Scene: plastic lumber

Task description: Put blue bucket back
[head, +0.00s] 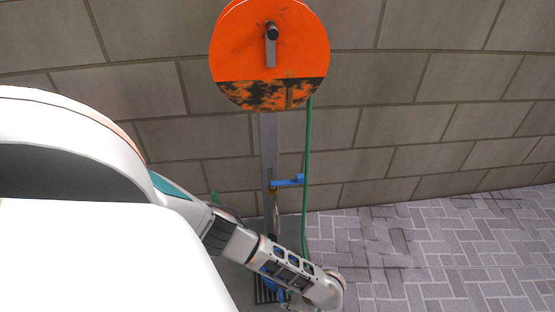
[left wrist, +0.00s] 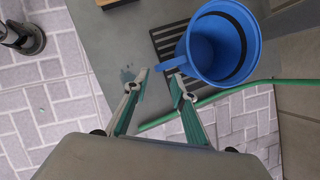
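The blue bucket (left wrist: 240,45) shows in the left wrist view at the upper right, with its open mouth facing the camera. It looks empty. A small blue tab or handle sticks out from its rim towards my left gripper (left wrist: 159,76). That gripper is open, its two green-padded fingers apart, with the tips close to the tab; I cannot tell whether they touch it. In the head view my left arm reaches down to the ground at bottom centre and hides most of the bucket. My right gripper is not in view.
A dark slotted grate (left wrist: 166,40) lies on a grey slab beside the bucket. A green hose (head: 307,150) hangs from an orange reel (head: 268,50) on a grey post with a blue tap (head: 288,182). A block wall stands behind. Paving (head: 430,240) at right is clear.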

